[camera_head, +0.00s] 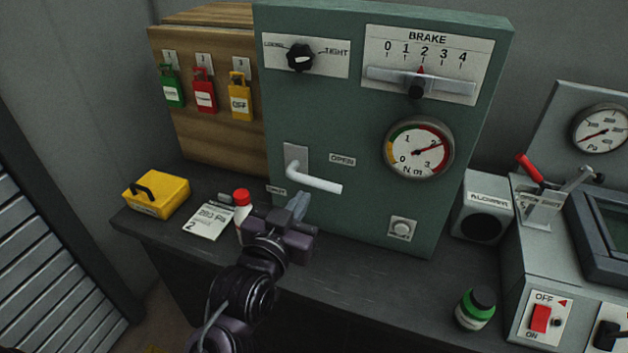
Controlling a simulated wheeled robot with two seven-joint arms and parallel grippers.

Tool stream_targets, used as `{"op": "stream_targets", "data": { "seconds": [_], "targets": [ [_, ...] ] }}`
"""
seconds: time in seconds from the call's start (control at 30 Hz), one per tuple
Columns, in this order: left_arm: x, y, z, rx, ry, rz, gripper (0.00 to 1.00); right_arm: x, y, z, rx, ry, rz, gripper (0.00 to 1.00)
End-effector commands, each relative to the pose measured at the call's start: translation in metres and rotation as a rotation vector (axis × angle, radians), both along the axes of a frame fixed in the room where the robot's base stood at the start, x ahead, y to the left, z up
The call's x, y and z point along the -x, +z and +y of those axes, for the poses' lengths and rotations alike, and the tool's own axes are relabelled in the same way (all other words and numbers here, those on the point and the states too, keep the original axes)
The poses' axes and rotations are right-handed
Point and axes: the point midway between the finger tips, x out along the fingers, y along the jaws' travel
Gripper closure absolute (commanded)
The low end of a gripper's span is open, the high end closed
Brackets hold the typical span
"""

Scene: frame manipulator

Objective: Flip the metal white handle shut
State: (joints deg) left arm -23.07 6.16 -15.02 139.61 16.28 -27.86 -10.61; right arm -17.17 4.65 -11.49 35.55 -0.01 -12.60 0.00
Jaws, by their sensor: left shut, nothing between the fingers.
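The white metal handle (318,182) is an L-shaped lever on a grey plate (294,160) on the green panel's lower left. Its bar points right and slightly down, a little below the OPEN label (342,160). A second label (276,190), partly hidden and too small to read surely, sits lower left of the plate. My left gripper (299,204) is shut and empty just below the handle's bar, close to the panel face. Whether it touches the handle I cannot tell. My right gripper is not in view.
A white bottle with a red cap (242,197) stands directly behind my left wrist. A paper card (209,221) and a yellow box (157,195) lie left on the dark bench.

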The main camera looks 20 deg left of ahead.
Motion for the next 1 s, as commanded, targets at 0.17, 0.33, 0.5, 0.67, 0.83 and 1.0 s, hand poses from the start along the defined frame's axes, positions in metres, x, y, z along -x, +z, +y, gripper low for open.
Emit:
{"op": "stream_targets", "data": {
  "seconds": [0.17, 0.33, 0.5, 0.67, 0.83, 1.0],
  "targets": [
    [0.001, 0.003, 0.000, 0.001, 0.001, -0.008, 1.00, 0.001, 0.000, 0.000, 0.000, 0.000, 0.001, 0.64],
    [0.000, 0.003, 0.000, 0.001, 0.001, -0.006, 1.00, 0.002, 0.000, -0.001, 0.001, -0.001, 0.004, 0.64],
    [-0.013, 0.004, 0.000, 0.000, 0.003, -0.007, 1.00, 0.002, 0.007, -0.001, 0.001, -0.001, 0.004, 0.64],
    [-0.043, 0.005, -0.001, 0.000, 0.002, -0.006, 1.00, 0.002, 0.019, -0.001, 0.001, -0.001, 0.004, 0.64],
    [-0.080, 0.004, -0.002, 0.001, 0.002, -0.007, 1.00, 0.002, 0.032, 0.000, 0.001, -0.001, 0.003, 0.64],
    [-0.103, -0.013, -0.002, 0.000, 0.001, 0.002, 1.00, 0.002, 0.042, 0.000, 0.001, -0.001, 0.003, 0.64]
  ]
}}
